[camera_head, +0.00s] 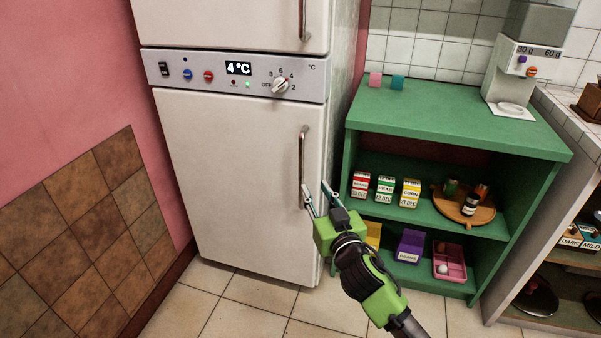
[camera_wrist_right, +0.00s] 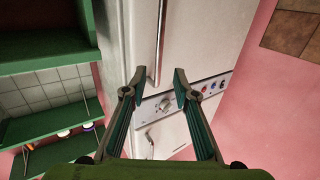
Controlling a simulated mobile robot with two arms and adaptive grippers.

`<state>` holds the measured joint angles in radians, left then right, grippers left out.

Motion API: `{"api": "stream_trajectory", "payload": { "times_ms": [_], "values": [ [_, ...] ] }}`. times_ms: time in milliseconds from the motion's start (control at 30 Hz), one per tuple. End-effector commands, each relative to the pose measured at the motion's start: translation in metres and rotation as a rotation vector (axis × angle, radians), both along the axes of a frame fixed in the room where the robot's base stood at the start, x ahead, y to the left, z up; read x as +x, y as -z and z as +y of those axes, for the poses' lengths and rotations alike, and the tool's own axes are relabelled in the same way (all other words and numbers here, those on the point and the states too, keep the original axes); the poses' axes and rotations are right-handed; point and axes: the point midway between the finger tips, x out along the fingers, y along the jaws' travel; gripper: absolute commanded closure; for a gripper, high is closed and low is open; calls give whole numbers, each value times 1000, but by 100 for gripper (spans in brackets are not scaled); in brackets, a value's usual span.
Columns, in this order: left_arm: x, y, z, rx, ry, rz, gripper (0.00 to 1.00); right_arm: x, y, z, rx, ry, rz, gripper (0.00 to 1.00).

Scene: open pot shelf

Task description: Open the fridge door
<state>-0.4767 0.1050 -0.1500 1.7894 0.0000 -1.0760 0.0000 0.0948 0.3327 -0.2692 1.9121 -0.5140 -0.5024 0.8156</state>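The white fridge has a lower door (camera_head: 235,190), which is shut, with a vertical metal handle (camera_head: 303,150) along its right edge. My right gripper (camera_head: 314,188) is at the handle's lower end, and one finger overlaps the handle in the head view. In the right wrist view, which is turned over, the gripper (camera_wrist_right: 159,76) is open with its fingers spread. The handle (camera_wrist_right: 160,42) appears there just beside the left finger, in line with the gap. I cannot tell whether finger and handle touch. My left gripper is out of view.
A control panel (camera_head: 240,76) with a knob sits above the door. An upper door (camera_head: 225,22) is also shut. A green shelf (camera_head: 455,118) with boxes and a wooden tray (camera_head: 480,214) stands close at right. A pink wall (camera_head: 60,80) is at left. The tiled floor in front is clear.

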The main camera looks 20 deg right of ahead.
Motion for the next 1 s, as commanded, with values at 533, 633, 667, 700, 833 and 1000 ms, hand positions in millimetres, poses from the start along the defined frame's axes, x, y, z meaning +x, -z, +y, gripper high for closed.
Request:
{"api": "stream_trajectory", "payload": {
  "times_ms": [533, 633, 667, 700, 833, 1000],
  "values": [
    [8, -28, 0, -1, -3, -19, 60, 87, -6, -1, 1, 1, -13, 73],
    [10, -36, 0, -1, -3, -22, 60, 104, -6, 0, 1, 0, -13, 73],
    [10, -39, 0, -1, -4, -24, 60, 109, -6, 0, 2, 0, -12, 73],
    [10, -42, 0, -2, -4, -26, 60, 114, -6, 0, 2, 0, -13, 73],
    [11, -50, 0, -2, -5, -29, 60, 128, -5, 0, 2, -1, -12, 73],
    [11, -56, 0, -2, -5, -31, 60, 136, -5, 0, 3, 0, -11, 73]
  ]
}}
